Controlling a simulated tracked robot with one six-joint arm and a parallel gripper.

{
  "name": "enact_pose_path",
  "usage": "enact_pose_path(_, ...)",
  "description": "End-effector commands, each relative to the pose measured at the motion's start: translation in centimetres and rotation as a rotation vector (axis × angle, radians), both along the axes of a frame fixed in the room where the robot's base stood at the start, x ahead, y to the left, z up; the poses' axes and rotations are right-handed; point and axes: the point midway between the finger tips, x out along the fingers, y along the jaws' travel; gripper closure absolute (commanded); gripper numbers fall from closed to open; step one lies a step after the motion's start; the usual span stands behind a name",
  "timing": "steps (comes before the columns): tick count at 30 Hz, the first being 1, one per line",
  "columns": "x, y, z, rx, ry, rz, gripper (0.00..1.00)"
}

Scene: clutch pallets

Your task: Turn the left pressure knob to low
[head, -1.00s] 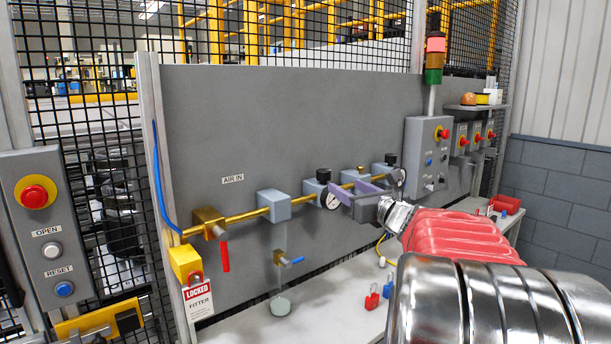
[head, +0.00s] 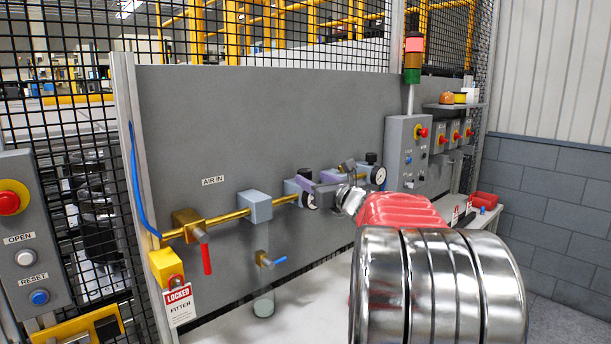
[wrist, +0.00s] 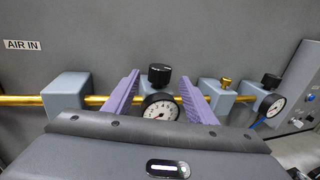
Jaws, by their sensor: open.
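The left pressure knob (wrist: 159,73) is a black cap on top of a grey regulator, above its round white dial gauge (wrist: 160,107). In the head view the knob (head: 305,173) is partly crowded by my purple fingers, and the gauge (head: 309,201) shows below them. My gripper (wrist: 160,83) is open, one finger on each side of the knob and gauge in the wrist view. Both sides of the knob show a gap in that picture; the depth between fingertips and knob is hard to tell. The dial's exact reading is too small to tell.
A second regulator with a black knob (wrist: 271,80) and gauge (wrist: 269,105) is on the right. A brass fitting (wrist: 226,83) tops the block between. The brass pipe (head: 235,215) runs along the grey panel. A red-handled valve (head: 207,258) and a yellow lockout (head: 165,265) are left.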

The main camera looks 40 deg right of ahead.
Motion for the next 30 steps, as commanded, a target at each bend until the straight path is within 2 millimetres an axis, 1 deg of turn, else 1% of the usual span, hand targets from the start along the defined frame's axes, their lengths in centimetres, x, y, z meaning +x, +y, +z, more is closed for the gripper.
enact_pose_path(1,0.8,-0.1,-0.1,0.0,0.0,0.003,0.49)
enact_pose_path(6,3.1,-0.6,-0.1,0.001,0.0,0.002,0.49)
enact_pose_path(12,5.1,-1.1,0.0,0.0,0.0,0.001,0.49)
enact_pose_path(17,5.7,-1.2,0.0,0.0,0.0,0.001,0.49)
enact_pose_path(25,5.7,-1.2,0.0,0.0,0.0,0.001,0.5)
enact_pose_path(30,5.7,-1.2,0.0,0.0,0.0,0.001,0.62)
